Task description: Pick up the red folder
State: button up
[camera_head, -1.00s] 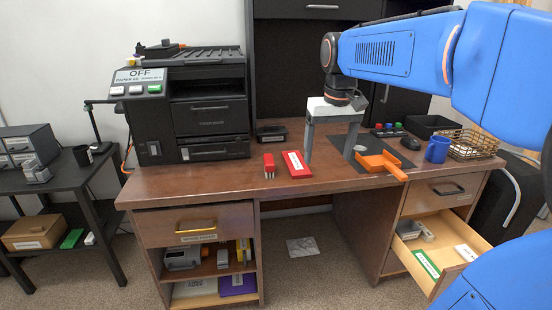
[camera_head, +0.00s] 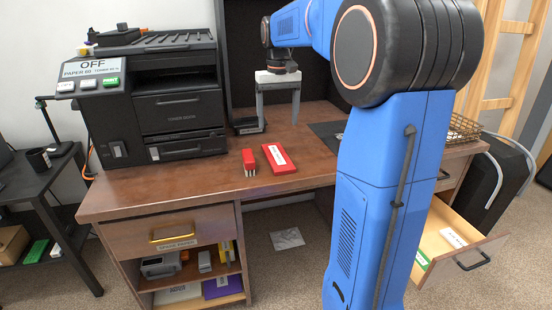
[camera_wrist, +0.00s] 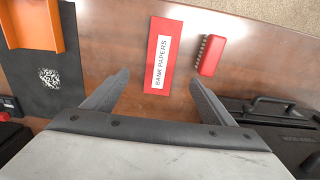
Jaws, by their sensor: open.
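The red folder (camera_head: 278,158) lies flat on the brown desk, just right of a small red block-shaped item. In the wrist view the folder (camera_wrist: 159,55) carries a white label reading "BANK PAPERS" and lies beyond the fingertips, between their lines. My gripper (camera_head: 278,122) points down above the desk, behind the folder in the head view, with its fingers apart. In the wrist view my gripper (camera_wrist: 158,80) is empty, and the folder is not between the fingers.
The small red item (camera_head: 249,162) with prongs stands close left of the folder. A printer (camera_head: 180,112) stands at the left of the desk. An orange tray (camera_wrist: 35,22) lies on a dark mat (camera_wrist: 50,78). The right drawer (camera_head: 470,245) is open.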

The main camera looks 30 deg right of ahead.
aim_at(277, 156)
notch_tip(277, 156, down, 12)
jog(key=shift+a+f, duration=0.1)
jog(key=shift+f, duration=0.05)
dwell(0.5)
jog(key=c, duration=1.3)
notch_tip(277, 156, up, 10)
